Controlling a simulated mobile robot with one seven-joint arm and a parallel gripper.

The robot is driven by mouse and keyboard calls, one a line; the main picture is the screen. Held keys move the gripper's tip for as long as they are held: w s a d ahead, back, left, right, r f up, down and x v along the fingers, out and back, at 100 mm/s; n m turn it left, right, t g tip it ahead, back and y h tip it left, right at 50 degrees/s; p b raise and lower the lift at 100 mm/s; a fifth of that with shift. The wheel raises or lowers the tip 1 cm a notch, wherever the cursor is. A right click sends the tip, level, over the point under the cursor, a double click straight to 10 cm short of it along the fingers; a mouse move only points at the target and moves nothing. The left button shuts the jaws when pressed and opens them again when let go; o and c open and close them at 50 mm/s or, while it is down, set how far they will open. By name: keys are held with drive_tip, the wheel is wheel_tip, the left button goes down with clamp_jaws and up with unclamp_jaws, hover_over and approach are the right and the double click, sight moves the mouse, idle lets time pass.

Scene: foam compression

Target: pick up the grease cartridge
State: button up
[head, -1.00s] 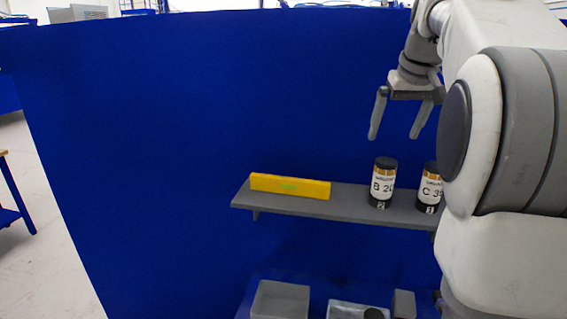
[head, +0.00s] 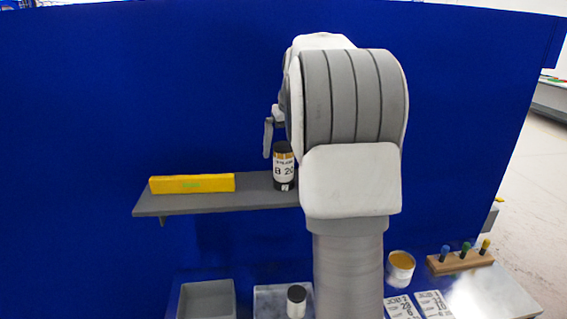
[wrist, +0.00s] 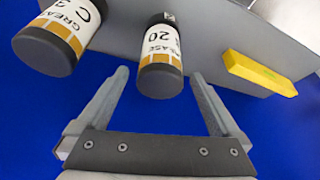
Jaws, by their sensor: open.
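Two dark grease cartridges with white and gold labels stand on a grey shelf (head: 200,201). The B cartridge (head: 283,168) shows in the head view beside my arm, and in the wrist view (wrist: 160,52). The C cartridge (wrist: 60,35) is at the upper left of the wrist view; my arm hides it in the head view. My gripper (wrist: 160,76) is open and empty. In the wrist view the B cartridge appears between and beyond its fingertips, apart from them. In the head view only one finger shows, close to the B cartridge's top; the rest is hidden.
A yellow bar (head: 192,184) lies on the shelf left of the cartridges. Below are a grey bin (head: 207,299), a small dark-topped container (head: 296,302), an open tin (head: 400,268) and a wooden block (head: 460,262) with coloured pegs. A blue panel (head: 120,100) stands behind.

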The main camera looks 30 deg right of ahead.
sight(282, 160)
drive_tip(key=p+x, duration=0.1)
drive_tip(key=x, duration=0.4)
drive_tip(key=shift+s+f, duration=0.15)
drive_tip(key=shift+c, duration=0.3)
clamp_jaws()
